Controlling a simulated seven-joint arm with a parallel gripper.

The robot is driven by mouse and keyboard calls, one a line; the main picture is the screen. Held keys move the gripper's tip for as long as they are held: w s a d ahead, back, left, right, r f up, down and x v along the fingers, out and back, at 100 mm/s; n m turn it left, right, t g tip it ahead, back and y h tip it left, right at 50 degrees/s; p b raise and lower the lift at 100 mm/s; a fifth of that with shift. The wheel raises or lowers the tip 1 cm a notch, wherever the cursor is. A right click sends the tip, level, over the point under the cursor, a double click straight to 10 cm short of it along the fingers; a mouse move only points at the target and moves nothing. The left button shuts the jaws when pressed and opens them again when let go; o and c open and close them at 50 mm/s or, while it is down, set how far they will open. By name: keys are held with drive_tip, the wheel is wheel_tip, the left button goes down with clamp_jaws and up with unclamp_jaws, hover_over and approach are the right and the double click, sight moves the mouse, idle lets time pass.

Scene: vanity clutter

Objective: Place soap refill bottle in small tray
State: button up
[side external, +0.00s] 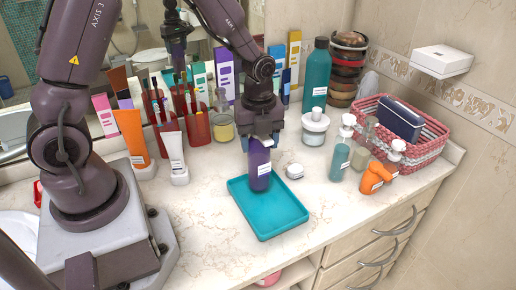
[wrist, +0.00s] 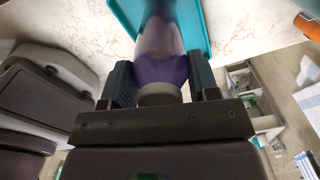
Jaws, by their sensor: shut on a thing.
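The soap refill bottle (side external: 259,170) is purple with a white label and stands about upright in the side external view. My gripper (side external: 262,139) points down and is shut on its top end. In the wrist view the purple bottle (wrist: 160,65) sits between the two fingers of my gripper (wrist: 162,82). The small tray (side external: 268,224) is teal, shallow and rectangular, on the counter. The bottle's lower end is over the tray's back part; I cannot tell whether it touches the tray floor. The tray (wrist: 195,22) also shows behind the bottle in the wrist view.
Pump bottles, one teal (side external: 340,158) and one orange (side external: 375,178), stand further right before a pink basket (side external: 433,140). White (side external: 175,157) and orange (side external: 133,137) tubes stand left. The counter (side external: 205,205) left of the tray is clear.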

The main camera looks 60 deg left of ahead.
drive_tip(key=shift+s+f, duration=0.1)
drive_tip(key=shift+f, duration=1.15)
drive_tip(key=o, duration=1.4)
drive_tip(key=shift+f, duration=0.15)
wheel_tip(320, 180, up, 12)
drive_tip(key=shift+r, duration=0.1)
drive_tip(key=shift+s+d+r+n+t, duration=0.8)
drive_tip(key=shift+s+r+n, duration=1.35)
drive_tip(key=shift+n, duration=1.35)
drive_tip(key=shift+s+d+r+n+t, duration=0.35)
drive_tip(key=shift+s+r+n+t, duration=1)
drive_tip(key=shift+s+n, duration=1.75)
drive_tip(key=shift+s+d+r+n+t, duration=0.65)
drive_tip(key=shift+s+r+n, duration=1.45)
drive_tip(key=shift+n, duration=1.8)
